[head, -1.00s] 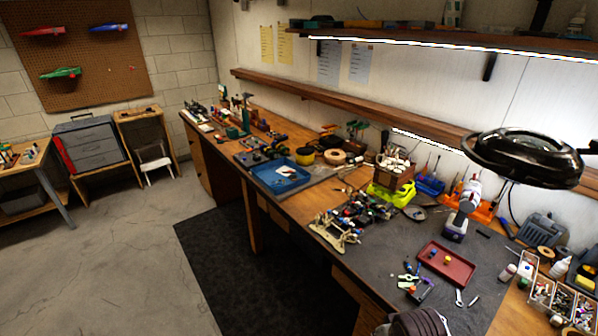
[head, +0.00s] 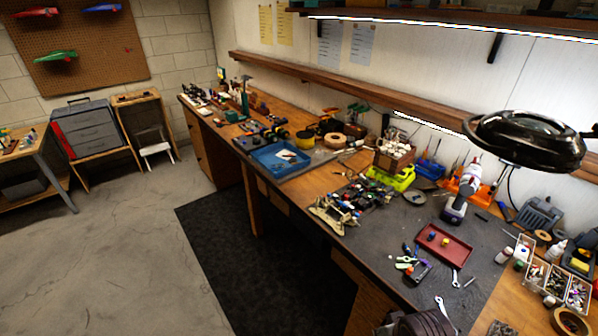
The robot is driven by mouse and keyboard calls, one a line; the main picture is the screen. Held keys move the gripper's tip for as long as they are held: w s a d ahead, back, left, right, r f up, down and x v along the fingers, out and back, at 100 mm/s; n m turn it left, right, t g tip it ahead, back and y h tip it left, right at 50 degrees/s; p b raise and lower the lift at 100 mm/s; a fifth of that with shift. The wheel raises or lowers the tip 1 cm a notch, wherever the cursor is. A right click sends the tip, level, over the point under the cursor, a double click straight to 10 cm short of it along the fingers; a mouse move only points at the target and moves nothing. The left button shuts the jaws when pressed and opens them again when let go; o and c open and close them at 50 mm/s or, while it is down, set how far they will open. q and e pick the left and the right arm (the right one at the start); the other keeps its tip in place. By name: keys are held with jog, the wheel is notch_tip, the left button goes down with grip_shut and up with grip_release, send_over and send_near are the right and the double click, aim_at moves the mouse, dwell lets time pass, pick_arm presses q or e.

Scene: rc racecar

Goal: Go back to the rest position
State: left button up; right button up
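Neither of my grippers shows in the head view, so their state is hidden. A dark ribbed rounded shape (head: 418,322) shows at the bottom edge, too cut off to name surely. The workbench (head: 322,180) runs along the wall from the back left to the front right. On its dark mat (head: 385,240) lie an RC car chassis (head: 335,213) and a dark red tray (head: 443,245) with small coloured pieces in it. A power screwdriver (head: 462,195) stands behind the tray.
A black lamp head (head: 525,139) overhangs the bench's right side. A blue tray (head: 279,160) sits mid-bench. A wooden shelf (head: 350,88) runs along the wall. A grey drawer box (head: 88,130) and a small white stool (head: 155,147) stand at the left. The concrete floor (head: 110,240) is clear.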

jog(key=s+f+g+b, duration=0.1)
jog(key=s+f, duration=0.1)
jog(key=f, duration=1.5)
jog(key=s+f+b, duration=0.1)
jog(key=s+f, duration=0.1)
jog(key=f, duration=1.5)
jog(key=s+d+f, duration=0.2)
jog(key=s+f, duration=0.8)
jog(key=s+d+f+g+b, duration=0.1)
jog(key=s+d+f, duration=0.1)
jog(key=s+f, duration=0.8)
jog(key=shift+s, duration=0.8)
